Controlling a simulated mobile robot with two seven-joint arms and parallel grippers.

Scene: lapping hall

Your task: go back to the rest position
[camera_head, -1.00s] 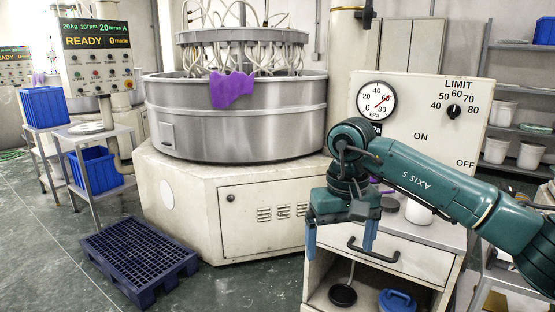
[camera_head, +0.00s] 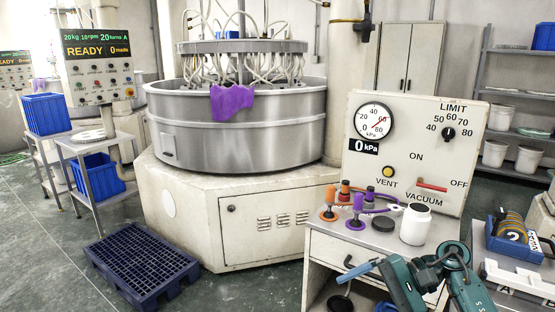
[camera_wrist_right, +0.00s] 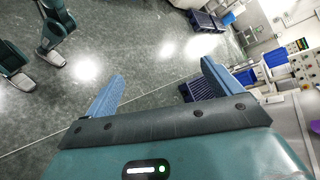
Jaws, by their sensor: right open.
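My right gripper (camera_wrist_right: 162,70) is open and empty; its two blue fingers stand well apart over bare floor in the right wrist view. In the head view the right gripper (camera_head: 360,270) is low at the bottom right, in front of the white drawer cabinet (camera_head: 330,245), with my teal arm folded beside it. Part of the gripper is hidden there. My left gripper is not in view.
On the cabinet stand orange and purple suction cups (camera_head: 356,212), a dark disc (camera_head: 383,224) and a white jar (camera_head: 415,224). A vacuum panel (camera_head: 405,150) rises behind. A blue tray (camera_head: 515,243) is at right. A pallet (camera_head: 137,262) lies on the floor.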

